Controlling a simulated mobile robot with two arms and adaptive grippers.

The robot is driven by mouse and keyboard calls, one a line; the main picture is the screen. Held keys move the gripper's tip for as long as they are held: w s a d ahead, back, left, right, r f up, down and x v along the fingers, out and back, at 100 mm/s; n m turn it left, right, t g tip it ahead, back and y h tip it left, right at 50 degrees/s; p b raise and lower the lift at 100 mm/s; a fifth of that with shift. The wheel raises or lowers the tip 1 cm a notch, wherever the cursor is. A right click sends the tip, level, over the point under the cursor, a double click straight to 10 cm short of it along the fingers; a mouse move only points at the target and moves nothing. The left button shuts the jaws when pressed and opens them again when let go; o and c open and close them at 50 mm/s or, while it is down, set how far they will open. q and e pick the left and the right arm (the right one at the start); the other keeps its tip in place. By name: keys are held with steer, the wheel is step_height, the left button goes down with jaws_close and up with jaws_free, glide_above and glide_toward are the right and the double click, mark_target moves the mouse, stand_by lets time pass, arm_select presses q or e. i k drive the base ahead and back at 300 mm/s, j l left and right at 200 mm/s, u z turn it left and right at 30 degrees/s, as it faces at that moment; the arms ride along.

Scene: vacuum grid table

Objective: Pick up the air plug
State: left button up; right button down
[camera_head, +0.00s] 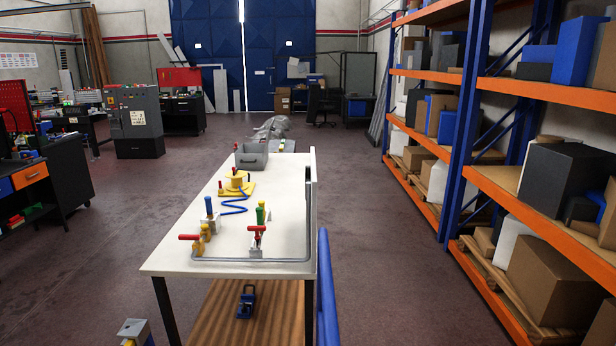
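A white table (270,222) stands ahead of me. A yellow round fitting on a yellow base (235,185) sits on it, and a blue coiled hose (234,207) runs from there toward the front left. The hose ends near a pale block with an upright blue handle (209,207). The air plug is too small to make out for certain; the blue-handled piece or the hose's end may be it.
Red-handled yellow valve (200,240), another red-handled fitting (256,240) and a green piece (261,212) stand near the front. A grey pipe (250,261) edges the front and right. A grey bin (251,158) is at the back. Orange shelving (432,72) stands right.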

mark_target(207, 199)
steer(key=l+z, duration=0.2)
steer(key=z, duration=0.15)
steer(key=l+z, duration=0.2)
steer(key=z, duration=0.2)
steer(key=l+z, duration=0.15)
steer(key=z, duration=0.2)
steer(key=i+l+u, duration=0.1)
steer(key=i+l, duration=0.25)
steer(key=i+l+u, duration=0.1)
steer(key=i+l, duration=0.25)
steer(key=l, duration=0.2)
steer(key=i+l+u, duration=0.1)
steer(key=i+l, duration=0.25)
steer(key=l, duration=0.15)
steer(key=i+j+u, duration=0.1)
steer(key=i+u, duration=0.3)
steer(key=i, duration=0.45)
steer(key=i+l+u, duration=0.15)
steer(key=i+u, duration=0.3)
steer(key=i, duration=0.4)
steer(key=i+u, duration=0.15)
steer(key=i, duration=0.45)
steer(key=i+u, duration=0.15)
steer(key=i, duration=0.4)
steer(key=i+l+u, duration=0.15)
steer(key=i, duration=0.45)
